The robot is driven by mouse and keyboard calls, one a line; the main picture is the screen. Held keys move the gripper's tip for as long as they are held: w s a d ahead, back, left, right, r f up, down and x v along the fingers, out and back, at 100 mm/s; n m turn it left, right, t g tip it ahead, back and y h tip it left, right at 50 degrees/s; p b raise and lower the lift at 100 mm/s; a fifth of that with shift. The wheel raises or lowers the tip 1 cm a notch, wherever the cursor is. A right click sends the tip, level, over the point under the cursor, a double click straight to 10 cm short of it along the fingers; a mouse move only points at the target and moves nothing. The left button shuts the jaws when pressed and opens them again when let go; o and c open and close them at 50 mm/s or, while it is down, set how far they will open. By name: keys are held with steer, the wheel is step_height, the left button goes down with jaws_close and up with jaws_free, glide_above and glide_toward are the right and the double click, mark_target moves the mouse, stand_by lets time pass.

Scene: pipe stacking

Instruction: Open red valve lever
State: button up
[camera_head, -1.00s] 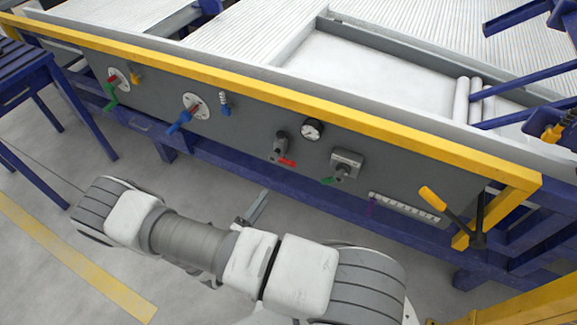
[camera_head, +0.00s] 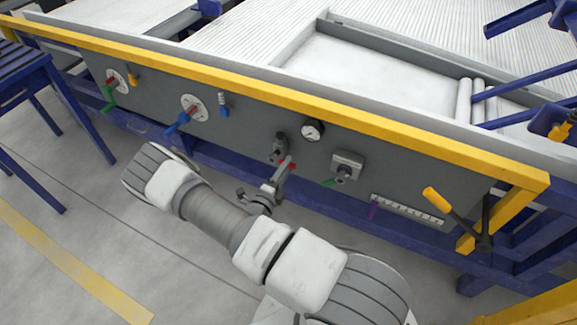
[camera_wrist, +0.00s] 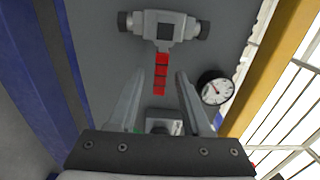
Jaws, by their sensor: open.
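The red valve lever (camera_wrist: 161,73) is in the wrist view, extending from a grey valve body (camera_wrist: 164,28) on the grey panel. It lies between the tips of my gripper (camera_wrist: 158,88), which is open with one finger on each side of the lever. No contact of the fingers with the lever is visible. In the head view the red lever (camera_head: 292,168) shows only in part beside my gripper (camera_head: 277,178), below the valve body (camera_head: 277,148).
A pressure gauge (camera_head: 313,130) is right of the valve, close to my right finger in the wrist view (camera_wrist: 215,88). A grey box with a green lever (camera_head: 328,182) is farther right. A yellow rail (camera_head: 250,83) runs above the panel. Blue-handled valves (camera_head: 178,125) are to the left.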

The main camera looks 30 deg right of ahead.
steer(key=shift+x, duration=1.05)
jaws_close()
stand_by(0.7)
